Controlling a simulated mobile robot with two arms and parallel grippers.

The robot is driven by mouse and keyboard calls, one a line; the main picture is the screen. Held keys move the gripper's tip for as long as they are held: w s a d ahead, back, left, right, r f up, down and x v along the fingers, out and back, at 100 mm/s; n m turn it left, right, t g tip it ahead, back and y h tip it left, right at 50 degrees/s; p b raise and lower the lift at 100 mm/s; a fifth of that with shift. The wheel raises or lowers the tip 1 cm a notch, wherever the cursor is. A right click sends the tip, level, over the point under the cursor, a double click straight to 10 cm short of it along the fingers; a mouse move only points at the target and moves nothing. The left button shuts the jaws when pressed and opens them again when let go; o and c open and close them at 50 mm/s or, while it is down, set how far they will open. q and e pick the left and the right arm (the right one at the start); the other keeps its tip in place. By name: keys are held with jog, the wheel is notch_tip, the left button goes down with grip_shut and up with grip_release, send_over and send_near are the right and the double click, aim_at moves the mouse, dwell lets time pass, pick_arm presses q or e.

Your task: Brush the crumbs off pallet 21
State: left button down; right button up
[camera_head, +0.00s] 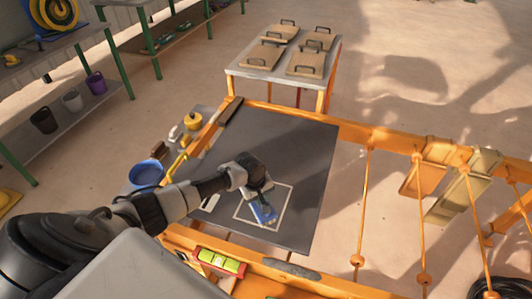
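A dark grey flat board (295,150) lies in the orange frame, with a white square outline on it. No number shows on it, so I cannot tell whether it is pallet 21. A blue object (264,214), perhaps a brush, is inside the outline. My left gripper (260,192) comes in from the left and is right at the blue object, partly hiding it. I cannot tell whether its fingers are shut on it. I cannot make out crumbs. My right gripper is not in view.
A table behind bears several wooden boards with handles (307,63). A blue bowl (146,173) and a yellow pot (193,121) stand left of the board. A spirit level (220,262) lies at the front. Orange ropes (364,205) hang at the right.

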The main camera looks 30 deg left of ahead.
pick_arm(q)
jog(key=shift+r+p, duration=0.9)
jog(key=shift+r, duration=0.3)
